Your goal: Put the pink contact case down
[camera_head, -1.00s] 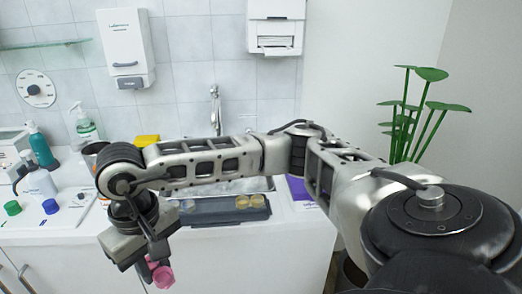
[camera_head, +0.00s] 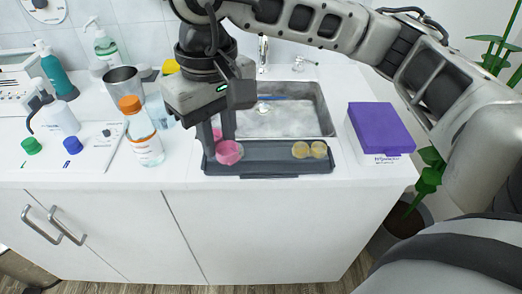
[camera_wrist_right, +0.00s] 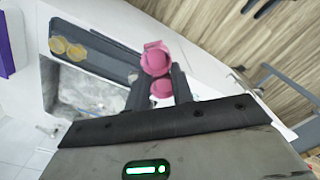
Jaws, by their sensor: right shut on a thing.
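The pink contact case (camera_head: 229,153) is between the fingers of my right gripper (camera_head: 222,138), which is shut on it. In the head view the case shows against the left end of a dark grey tray (camera_head: 268,153) on the white counter. I cannot tell whether it touches the tray. The right wrist view also shows the pink case (camera_wrist_right: 155,60) at the fingertips, with its two round parts and the tray (camera_wrist_right: 108,62) close by. A yellow contact case (camera_head: 309,150) lies in the tray's right part. My left gripper is not in view.
An orange-capped bottle (camera_head: 143,140) and a metal cup (camera_head: 124,84) stand left of my right gripper. A sink (camera_head: 308,108) is behind the tray. A purple-topped box (camera_head: 379,128) is to the right. The counter's front edge runs close before the tray.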

